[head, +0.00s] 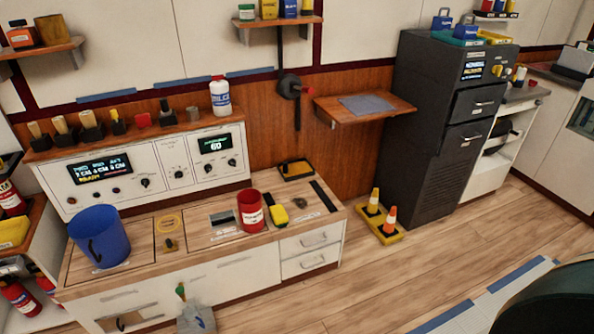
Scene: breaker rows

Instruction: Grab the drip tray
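A small shallow black tray (296,177) with a yellow item in it lies at the back right of the wooden counter, against the wood-panelled wall; it may be the drip tray, but I cannot tell for sure. A flat grey piece (367,105) lies on the wall shelf to its right. A yellow tray (388,238) with two traffic cones stands on the floor. Neither of my grippers shows in the head view.
A red can (250,212), a yellow-and-black item (279,215) and a blue bucket (100,237) stand on the counter (190,253). A dark cabinet (440,130) stands at the right. The wooden floor before it is mostly clear. A dark rounded shape fills the lower right corner.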

